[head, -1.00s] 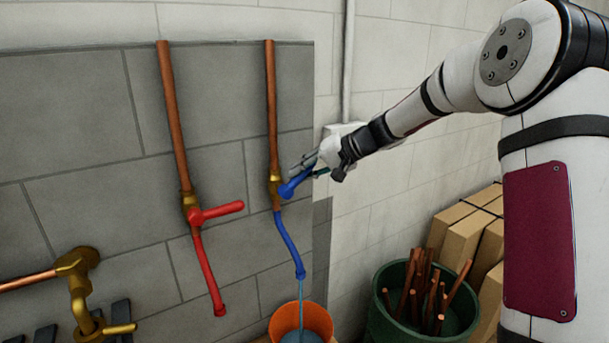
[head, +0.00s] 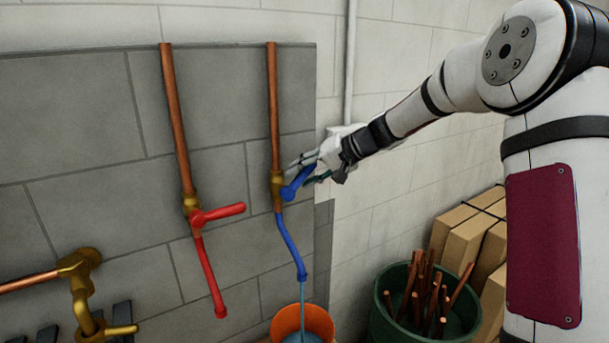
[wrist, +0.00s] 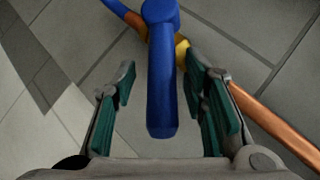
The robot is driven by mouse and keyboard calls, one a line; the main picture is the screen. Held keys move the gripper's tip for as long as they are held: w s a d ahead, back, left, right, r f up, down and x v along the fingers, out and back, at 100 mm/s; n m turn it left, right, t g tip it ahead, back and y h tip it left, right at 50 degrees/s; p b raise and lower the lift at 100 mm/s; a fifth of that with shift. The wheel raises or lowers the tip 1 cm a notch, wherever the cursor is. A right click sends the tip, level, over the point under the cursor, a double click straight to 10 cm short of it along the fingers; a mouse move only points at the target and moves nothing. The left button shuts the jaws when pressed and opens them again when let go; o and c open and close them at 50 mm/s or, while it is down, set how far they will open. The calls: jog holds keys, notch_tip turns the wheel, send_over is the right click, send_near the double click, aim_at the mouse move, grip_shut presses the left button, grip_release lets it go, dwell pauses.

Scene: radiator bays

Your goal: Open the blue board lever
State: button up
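The blue lever (head: 297,184) is on a brass valve (head: 277,190) on the right copper pipe, pointing up and right from the pipe. My gripper (head: 307,168) is at the lever's outer end. In the wrist view, the blue lever (wrist: 162,85) lies between the two green-padded fingers of my gripper (wrist: 165,110). The fingers are open, with a visible gap on each side of the lever. A blue spout (head: 290,245) runs down below the valve, and a thin stream falls from its end.
A red lever (head: 222,212) is on the left copper pipe (head: 176,120). An orange bucket (head: 283,325) stands under the blue spout. A green tub (head: 383,318) of copper pieces and cardboard boxes (head: 455,238) stand to the right. A brass tap (head: 78,265) is at lower left.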

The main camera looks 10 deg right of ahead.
jog(key=v, duration=1.2)
jog(key=s+a+n+g+h, duration=0.15)
jog(key=s+a, duration=0.25)
jog(key=s, duration=0.5)
jog(key=s+a+g+h, duration=0.1)
jog(key=s+a+h, duration=0.2)
jog(key=s+a, duration=0.35)
jog(key=s+d+f+h, duration=0.2)
jog(key=s, duration=0.8)
jog(key=s+d+f+n+h, duration=0.1)
jog(key=s+d+f+h, duration=0.1)
jog(key=s, duration=0.9)
jog(key=shift+d+t, duration=0.2)
jog(key=shift+t, duration=0.15)
